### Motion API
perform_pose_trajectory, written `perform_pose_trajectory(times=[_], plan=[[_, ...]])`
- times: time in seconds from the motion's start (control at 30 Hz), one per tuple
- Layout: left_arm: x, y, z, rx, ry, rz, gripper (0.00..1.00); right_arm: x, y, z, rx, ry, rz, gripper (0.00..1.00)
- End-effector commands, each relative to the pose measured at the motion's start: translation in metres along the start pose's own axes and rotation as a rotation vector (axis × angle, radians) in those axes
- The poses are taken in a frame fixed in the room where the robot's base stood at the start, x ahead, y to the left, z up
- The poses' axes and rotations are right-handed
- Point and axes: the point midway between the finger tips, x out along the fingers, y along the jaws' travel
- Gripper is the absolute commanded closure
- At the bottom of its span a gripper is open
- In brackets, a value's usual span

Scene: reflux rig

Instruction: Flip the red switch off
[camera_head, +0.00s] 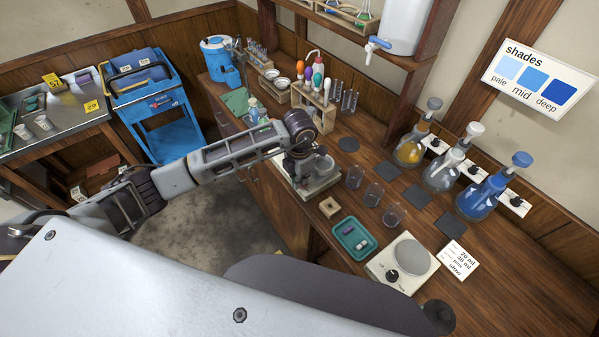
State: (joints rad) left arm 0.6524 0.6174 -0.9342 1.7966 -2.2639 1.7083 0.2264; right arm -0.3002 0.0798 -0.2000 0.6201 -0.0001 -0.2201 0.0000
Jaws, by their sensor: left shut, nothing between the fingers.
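I cannot make out a red switch in this view; it may be hidden behind my left gripper or too small to tell. My left arm reaches in from the left over the bench. My left gripper (298,172) is shut with nothing between its fingers, pointing down over a pale boxy device (318,186) at the bench's front edge. The gripper covers part of this device, and I cannot tell whether they touch. A grey cup-like vessel (324,167) shows just right of the gripper. My right gripper is not in view.
Several glass beakers (373,194), a green tray (354,239) and a round-plated scale (409,256) stand right of the gripper. Flasks with orange, clear and blue (481,197) contents line the back, beside white plates with black knobs (514,201). A test-tube rack (313,108) stands behind.

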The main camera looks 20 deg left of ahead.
Motion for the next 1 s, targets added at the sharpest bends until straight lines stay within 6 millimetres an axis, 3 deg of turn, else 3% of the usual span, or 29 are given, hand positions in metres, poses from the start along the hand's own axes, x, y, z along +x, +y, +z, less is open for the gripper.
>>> perform_pose_trajectory(times=[1.0], plan=[[0.014, -0.002, 0.0, 0.0, 0.0, 0.0, 1.0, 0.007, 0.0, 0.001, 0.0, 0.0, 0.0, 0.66]])
